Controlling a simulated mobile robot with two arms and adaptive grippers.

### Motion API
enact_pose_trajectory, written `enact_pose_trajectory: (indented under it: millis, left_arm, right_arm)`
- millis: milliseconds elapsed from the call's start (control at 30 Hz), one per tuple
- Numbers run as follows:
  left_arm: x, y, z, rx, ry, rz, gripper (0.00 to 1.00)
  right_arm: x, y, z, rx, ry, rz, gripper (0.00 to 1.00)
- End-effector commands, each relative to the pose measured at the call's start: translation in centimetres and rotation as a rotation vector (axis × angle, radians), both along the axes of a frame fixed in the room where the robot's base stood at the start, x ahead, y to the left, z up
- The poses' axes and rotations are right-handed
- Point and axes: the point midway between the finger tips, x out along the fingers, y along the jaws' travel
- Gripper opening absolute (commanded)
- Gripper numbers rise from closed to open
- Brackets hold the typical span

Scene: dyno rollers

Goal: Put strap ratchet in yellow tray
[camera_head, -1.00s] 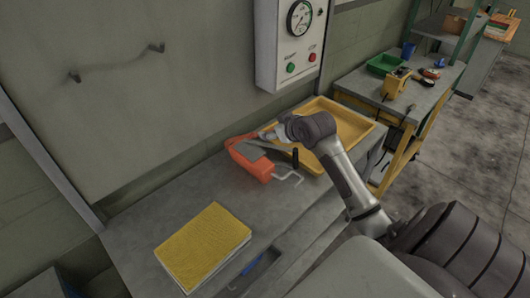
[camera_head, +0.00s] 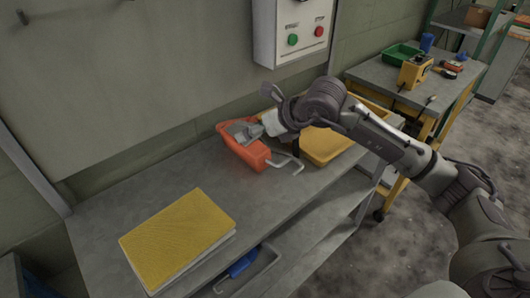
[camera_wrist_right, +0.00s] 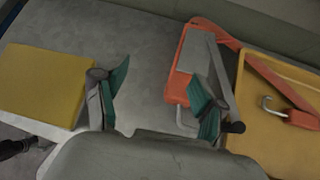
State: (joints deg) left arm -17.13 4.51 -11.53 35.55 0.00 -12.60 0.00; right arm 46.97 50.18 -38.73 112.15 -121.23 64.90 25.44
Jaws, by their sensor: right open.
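The strap ratchet (camera_head: 250,154), an orange strap body with a grey metal handle and a bent metal hook, lies on the grey table in the head view. In the right wrist view the strap ratchet (camera_wrist_right: 197,52) runs rightward, with an orange hooked end over the yellow tray (camera_wrist_right: 297,152). The yellow tray (camera_head: 322,146) is right of it in the head view, partly hidden by my right arm. My right gripper (camera_wrist_right: 160,82) is open, its green fingers apart; one finger overlaps the ratchet, contact unclear. Nothing shows between the fingers. My left gripper is not in view.
A yellow pad (camera_head: 178,238) lies on the left of the table (camera_head: 120,205). A blue-handled tool (camera_head: 243,262) is on the shelf below. A control box (camera_head: 292,35) is on the wall behind. Bare table lies between pad and ratchet.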

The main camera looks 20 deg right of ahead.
Motion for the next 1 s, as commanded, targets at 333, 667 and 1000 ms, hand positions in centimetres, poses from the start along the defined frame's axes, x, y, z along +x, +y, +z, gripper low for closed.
enact_pose_trajectory:
  millis: [333, 667, 1000]
  left_arm:
    - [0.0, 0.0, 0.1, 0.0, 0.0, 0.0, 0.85]
    - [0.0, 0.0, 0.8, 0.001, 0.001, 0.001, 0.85]
    - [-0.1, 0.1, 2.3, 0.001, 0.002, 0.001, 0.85]
  right_arm:
    - [2.4, -2.6, -3.6, -0.168, 0.007, -0.09, 0.7]
    - [6.0, -1.3, -7.3, -0.166, 0.004, -0.089, 0.7]
    - [8.8, -0.4, -9.3, -0.167, 0.004, -0.087, 0.7]
